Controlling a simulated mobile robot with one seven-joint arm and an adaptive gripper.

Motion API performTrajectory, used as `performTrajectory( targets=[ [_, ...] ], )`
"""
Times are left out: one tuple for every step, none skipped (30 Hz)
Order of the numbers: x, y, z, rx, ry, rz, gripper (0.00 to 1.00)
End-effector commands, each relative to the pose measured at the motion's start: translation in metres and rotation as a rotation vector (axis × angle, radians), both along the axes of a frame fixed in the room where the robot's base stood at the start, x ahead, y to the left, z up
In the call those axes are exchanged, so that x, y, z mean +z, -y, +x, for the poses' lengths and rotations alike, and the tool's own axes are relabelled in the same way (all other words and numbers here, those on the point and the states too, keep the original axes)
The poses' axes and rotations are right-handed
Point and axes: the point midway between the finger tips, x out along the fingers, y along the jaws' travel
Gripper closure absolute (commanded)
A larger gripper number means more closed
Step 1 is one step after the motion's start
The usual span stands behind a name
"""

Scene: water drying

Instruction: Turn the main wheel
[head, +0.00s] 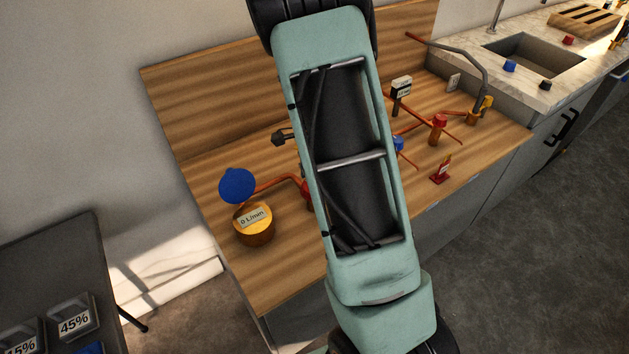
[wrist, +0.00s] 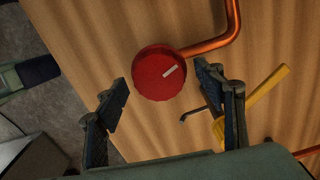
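A round red wheel (wrist: 160,72) with a white mark on its face sits at the end of a copper pipe (wrist: 220,42) in the wrist view. My gripper (wrist: 163,84) is open, with one finger to the left and one to the right of the red wheel. Gaps show between the wheel and both fingers, and nothing is held. In the head view my arm covers most of this spot. Only a bit of red (head: 306,194) shows at the arm's left edge, on the end of a copper pipe (head: 275,182).
The wooden bench (head: 290,280) carries a blue disc (head: 237,184), a round container labelled "0 L/min" (head: 254,224), a red valve (head: 438,126) and a small red stand (head: 441,171). A sink (head: 540,55) is at the upper right.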

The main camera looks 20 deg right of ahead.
Motion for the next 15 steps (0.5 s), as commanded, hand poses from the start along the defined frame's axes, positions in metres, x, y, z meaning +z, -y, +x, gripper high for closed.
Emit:
performTrajectory(
  targets=[
    [0.000,0.000,0.000,0.000,-0.001,0.000,0.37],
    [0.000,0.000,0.000,0.000,-0.001,0.000,0.37],
    [0.000,0.000,0.000,0.000,-0.001,0.000,0.37],
    [0.000,0.000,0.000,0.000,-0.001,0.000,0.37],
    [0.001,0.000,0.000,0.000,-0.001,0.000,0.37],
    [0.003,0.000,0.000,0.001,0.000,0.001,0.37],
    [0.005,0.000,0.000,0.001,0.000,0.001,0.37],
    [0.008,0.000,0.000,0.001,0.001,0.001,0.37],
    [0.013,0.000,0.001,0.002,0.002,0.000,0.37],
    [0.018,0.000,0.001,0.002,0.002,-0.001,0.37],
    [0.024,0.000,0.001,0.002,0.003,-0.001,0.37],
    [0.032,0.000,0.001,0.001,0.004,-0.001,0.37],
    [0.038,-0.001,0.001,0.001,0.004,0.000,0.37],
    [0.045,0.000,0.001,0.002,0.005,0.001,0.37],
    [0.054,0.000,0.001,0.002,0.004,-0.001,0.37]
  ],
)
